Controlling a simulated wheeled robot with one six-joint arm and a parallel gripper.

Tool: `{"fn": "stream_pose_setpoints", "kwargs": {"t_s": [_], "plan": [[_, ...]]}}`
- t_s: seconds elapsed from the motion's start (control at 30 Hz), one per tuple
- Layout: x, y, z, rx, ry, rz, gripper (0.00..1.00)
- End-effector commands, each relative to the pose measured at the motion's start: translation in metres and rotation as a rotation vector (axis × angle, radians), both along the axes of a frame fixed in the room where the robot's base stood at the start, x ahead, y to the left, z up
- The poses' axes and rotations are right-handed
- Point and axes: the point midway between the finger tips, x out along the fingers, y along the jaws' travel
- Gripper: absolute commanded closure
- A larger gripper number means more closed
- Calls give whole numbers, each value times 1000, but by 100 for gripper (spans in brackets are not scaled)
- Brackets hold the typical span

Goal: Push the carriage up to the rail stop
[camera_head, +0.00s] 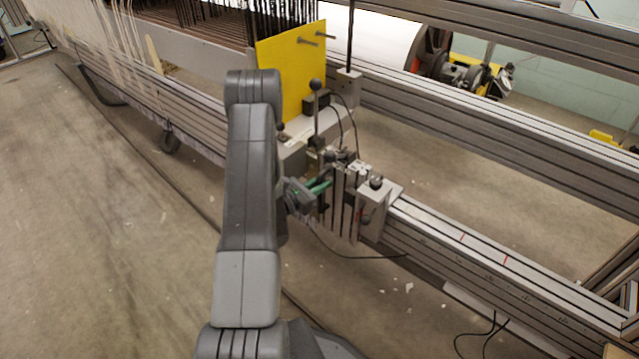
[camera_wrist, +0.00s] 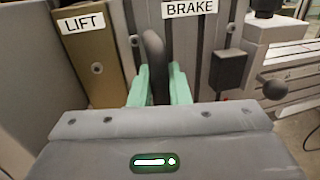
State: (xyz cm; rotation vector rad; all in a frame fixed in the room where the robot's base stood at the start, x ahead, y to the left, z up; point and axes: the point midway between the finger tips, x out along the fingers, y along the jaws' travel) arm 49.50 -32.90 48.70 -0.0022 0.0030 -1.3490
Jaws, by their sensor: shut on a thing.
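The carriage (camera_head: 340,215) sits on the grey slotted rail (camera_head: 480,255) near the middle of the head view. My gripper (camera_head: 318,187) reaches it from the left. In the wrist view its green fingers (camera_wrist: 158,82) are shut on a dark curved handle (camera_wrist: 153,48) on the carriage's grey face. A LIFT plate (camera_wrist: 83,50) is left of the handle, and a BRAKE label (camera_wrist: 195,8) is above right. A pale block with a dark knob (camera_head: 374,208) stands at the carriage's right side; I cannot tell whether it is the rail stop.
A yellow panel (camera_head: 290,65) and a black ball-topped lever (camera_head: 315,105) rise behind the carriage. The rail to the right is bare, with two red marks (camera_head: 505,260). An upper beam (camera_head: 480,125) runs behind. Dark cables lie on the floor.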

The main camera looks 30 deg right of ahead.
Motion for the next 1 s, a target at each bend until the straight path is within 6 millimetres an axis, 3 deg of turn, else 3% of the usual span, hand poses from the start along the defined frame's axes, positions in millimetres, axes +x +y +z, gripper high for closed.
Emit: {"fn": "stream_pose_setpoints", "kwargs": {"t_s": [0.1, 0.13, 0.2, 0.57, 0.77, 1.0], "plan": [[4, 2, 0, 0, -4, 10, 100], [4, 2, 0, 0, -4, 10, 78], [4, 2, 0, 0, -4, 10, 64], [3, 5, 1, 0, -3, 10, 64], [-2, 30, 2, 1, 0, 12, 64], [-12, 73, 1, 1, -1, 15, 64]]}}
